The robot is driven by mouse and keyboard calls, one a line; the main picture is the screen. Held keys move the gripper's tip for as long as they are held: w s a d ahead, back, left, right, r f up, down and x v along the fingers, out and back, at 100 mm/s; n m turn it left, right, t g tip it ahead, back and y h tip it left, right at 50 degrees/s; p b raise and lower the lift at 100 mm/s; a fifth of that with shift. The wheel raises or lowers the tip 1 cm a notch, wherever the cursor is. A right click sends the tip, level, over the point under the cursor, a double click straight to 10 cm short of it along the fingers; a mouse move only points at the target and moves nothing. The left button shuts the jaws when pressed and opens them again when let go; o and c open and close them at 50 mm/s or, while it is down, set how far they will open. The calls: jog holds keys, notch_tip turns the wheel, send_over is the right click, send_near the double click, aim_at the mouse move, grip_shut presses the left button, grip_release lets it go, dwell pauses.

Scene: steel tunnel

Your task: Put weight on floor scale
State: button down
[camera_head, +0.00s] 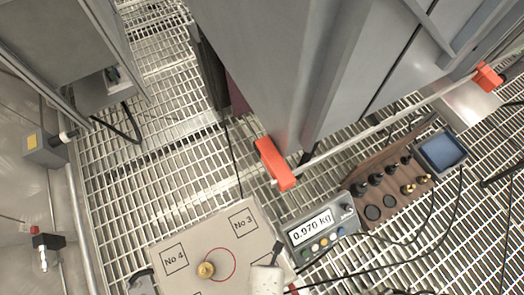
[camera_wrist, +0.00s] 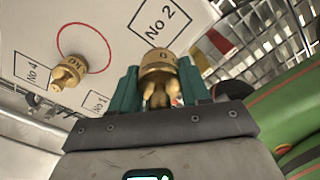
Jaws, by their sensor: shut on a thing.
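The floor scale (camera_head: 185,237) is a pale plate with numbered squares and a red circle, at the bottom of the head view. Its plate (camera_wrist: 110,18) also fills the upper left of the wrist view. One brass weight (camera_head: 206,269) stands on the plate at the left edge of the red circle; it also shows in the wrist view (camera_wrist: 68,72). My gripper (camera_wrist: 160,88), with teal fingers, is shut on another brass weight (camera_wrist: 158,62), which overlaps the plate near the No 2 square. Contact with the plate cannot be told. The display (camera_head: 312,228) reads 0.976 kg.
A brown rack (camera_head: 385,190) with several dark and brass weights lies to the right, beside a blue-screened device (camera_head: 440,150). Black cables cross the grating at lower right. A grey cabinet with a rail and orange brackets (camera_head: 274,165) stands behind the scale.

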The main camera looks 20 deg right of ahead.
jog(key=s+a+n, duration=0.1)
jog(key=s+a, duration=0.1)
jog(key=b, duration=0.8)
send_over(231, 258)
jog(key=s, duration=0.1)
notch_tip(231, 258, down, 8)
jog(key=shift+d, duration=0.15)
jog(key=shift+w+a+f+b, duration=0.2)
jog(key=shift+w+f+b, duration=0.2)
jog(key=shift+f+b, duration=0.15)
jog(key=shift+w+f+b, duration=0.1)
jog(key=shift+f+b, duration=0.8)
jog(key=shift+f, duration=0.65)
jog(key=shift+f, duration=0.2)
jog(key=c, duration=0.5)
grip_release()
